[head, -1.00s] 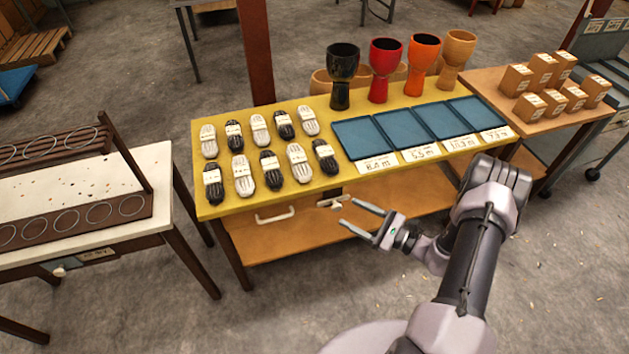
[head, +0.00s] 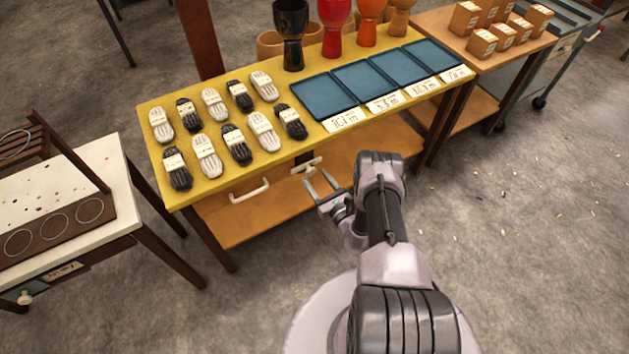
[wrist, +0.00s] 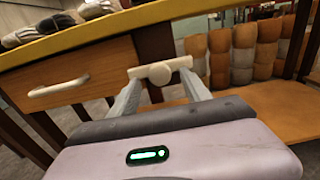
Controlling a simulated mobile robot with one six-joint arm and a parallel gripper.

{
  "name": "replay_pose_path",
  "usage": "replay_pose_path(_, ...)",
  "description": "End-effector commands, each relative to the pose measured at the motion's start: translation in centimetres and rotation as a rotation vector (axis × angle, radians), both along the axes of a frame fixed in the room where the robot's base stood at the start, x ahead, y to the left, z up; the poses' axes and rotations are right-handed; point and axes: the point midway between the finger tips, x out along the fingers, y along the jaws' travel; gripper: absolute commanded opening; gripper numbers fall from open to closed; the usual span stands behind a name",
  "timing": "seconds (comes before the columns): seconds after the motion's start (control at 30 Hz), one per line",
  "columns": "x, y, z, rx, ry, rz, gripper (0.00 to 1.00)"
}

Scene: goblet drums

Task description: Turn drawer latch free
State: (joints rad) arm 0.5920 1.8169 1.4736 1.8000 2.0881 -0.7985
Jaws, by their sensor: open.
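The wooden drawer (head: 222,208) with a white bar handle (head: 249,190) sits under the yellow table and looks closed. The white latch (head: 305,165) is to the right of the drawer front; in the wrist view it is a crossbar with a round knob (wrist: 160,75), lying nearly level with a slight tilt. My gripper (head: 318,178) is open and empty, pointing at the latch. In the wrist view my two fingers (wrist: 160,88) line up with the two ends of the crossbar, the knob between them. I cannot tell whether they touch it.
Several black and white rope bundles (head: 208,156) and blue trays (head: 324,97) lie on the yellow table (head: 208,191). Goblet drums (head: 334,25) stand at its back. A wooden lower shelf (head: 375,143) is below. A white-topped bench (head: 70,181) stands at left. The floor at right is open.

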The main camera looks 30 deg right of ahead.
Motion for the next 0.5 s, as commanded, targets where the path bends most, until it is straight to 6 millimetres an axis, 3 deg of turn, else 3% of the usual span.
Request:
replay_pose_path(0.13, 1.4, 0.1, 0.0, 0.0, -0.001, 0.0, 0.56)
replay_pose_path(0.4, 1.7, 0.1, 0.1, 0.001, 0.0, 0.0, 0.56)
replay_pose_path(0.5, 1.6, 0.1, 0.1, 0.001, 0.0, 0.0, 0.36)
